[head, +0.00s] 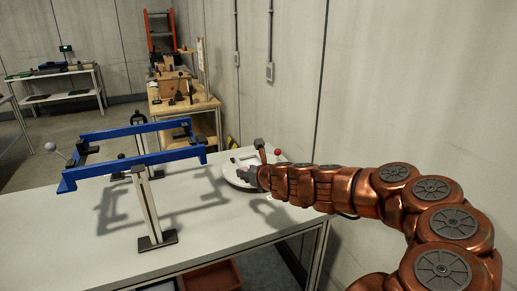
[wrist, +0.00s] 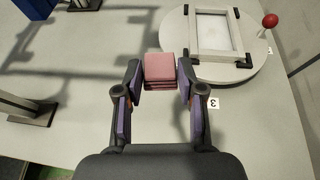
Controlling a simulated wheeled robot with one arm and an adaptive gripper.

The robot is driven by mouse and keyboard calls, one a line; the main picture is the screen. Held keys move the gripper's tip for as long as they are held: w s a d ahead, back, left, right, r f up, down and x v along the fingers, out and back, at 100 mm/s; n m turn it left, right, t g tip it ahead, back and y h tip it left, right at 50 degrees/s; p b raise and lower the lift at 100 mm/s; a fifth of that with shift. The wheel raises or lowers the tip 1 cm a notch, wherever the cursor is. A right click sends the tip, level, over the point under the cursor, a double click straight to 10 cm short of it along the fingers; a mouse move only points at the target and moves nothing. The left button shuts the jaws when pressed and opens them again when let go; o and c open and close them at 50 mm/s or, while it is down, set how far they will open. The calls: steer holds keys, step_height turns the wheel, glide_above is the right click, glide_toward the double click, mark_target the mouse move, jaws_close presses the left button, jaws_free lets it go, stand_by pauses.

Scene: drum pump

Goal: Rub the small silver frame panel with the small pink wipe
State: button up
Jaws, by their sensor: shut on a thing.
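The small pink wipe (wrist: 161,66) is a folded pink block held between the fingertips of my gripper (wrist: 160,80) in the wrist view. My gripper is shut on it from both sides. The small silver frame panel (wrist: 194,33), a pale rectangle with a grey frame, lies on a round white turntable (wrist: 253,66), just beyond and right of the wipe. The wipe appears apart from the panel; its height above the table is unclear. In the head view my gripper (head: 250,177) is at the turntable (head: 229,172), and the wipe cannot be made out.
A red ball knob (wrist: 270,20) stands at the turntable's right edge. A blue frame (head: 130,150) on metal posts stands on the left of the white table (head: 60,240). A wall is close on the right. The table's front middle is clear.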

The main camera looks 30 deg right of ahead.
steer(key=d+f+n+y, duration=0.1)
steer(key=d+n+y, duration=0.2)
steer(key=d, duration=0.9)
steer(key=shift+w+f+g+y, duration=0.3)
steer(key=shift+w+y, duration=0.15)
steer(key=shift+y, duration=0.05)
